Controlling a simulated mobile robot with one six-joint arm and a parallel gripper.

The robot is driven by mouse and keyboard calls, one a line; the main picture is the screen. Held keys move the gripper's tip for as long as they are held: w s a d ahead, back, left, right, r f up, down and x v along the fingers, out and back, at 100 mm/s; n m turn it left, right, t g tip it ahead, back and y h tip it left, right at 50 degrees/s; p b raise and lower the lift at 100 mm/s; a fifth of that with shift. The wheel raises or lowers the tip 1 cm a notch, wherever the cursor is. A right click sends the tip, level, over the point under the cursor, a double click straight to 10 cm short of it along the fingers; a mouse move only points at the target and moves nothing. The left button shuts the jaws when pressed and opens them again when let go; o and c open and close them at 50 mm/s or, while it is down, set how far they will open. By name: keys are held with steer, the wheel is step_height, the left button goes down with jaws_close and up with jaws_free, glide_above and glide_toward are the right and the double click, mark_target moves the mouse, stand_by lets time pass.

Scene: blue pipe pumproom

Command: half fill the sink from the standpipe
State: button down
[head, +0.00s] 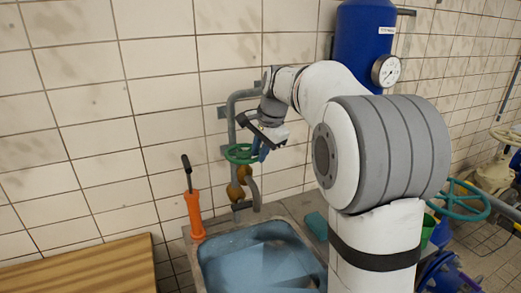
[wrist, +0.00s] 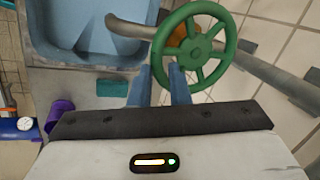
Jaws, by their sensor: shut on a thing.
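The standpipe (head: 232,112) is a grey pipe on the tiled wall, with a green handwheel (head: 232,154) and brass-coloured fittings below it. The handwheel also shows in the wrist view (wrist: 197,46), with spokes and a round rim. My gripper (head: 261,150) has its blue fingers shut on the near rim of the handwheel; they also show in the wrist view (wrist: 161,75). The sink (head: 190,243) stands below the standpipe, blue-grey inside, and shows in the wrist view (wrist: 52,45). I cannot tell the water level or whether water is running.
An orange tool with a dark handle (head: 194,213) stands at the sink's left corner. A teal sponge (head: 316,226) lies on the right ledge. A wooden top (head: 85,272) is at lower left. A blue tank (head: 362,45) with a gauge (head: 386,70) is behind my arm.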

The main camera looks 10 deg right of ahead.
steer(key=shift+s+a+m, duration=0.2)
steer(key=shift+m, duration=0.5)
steer(key=c, duration=1.4)
jaws_free()
steer(key=v, duration=0.7)
steer(key=shift+s+a+r, duration=0.1)
steer(key=shift+s+r, duration=0.1)
steer(key=shift+r, duration=0.15)
steer(key=s+f+n, duration=0.4)
steer(key=s+f, duration=0.2)
steer(key=s, duration=0.3)
steer(key=s+f+n+h, duration=0.1)
steer(key=s+f+n, duration=0.3)
steer(key=s, duration=0.5)
steer(key=s+f+n+h, duration=0.1)
steer(key=s+f+n, duration=0.4)
steer(key=s, duration=0.5)
step_height(320, 180, down, 3)
steer(key=shift+r, duration=0.15)
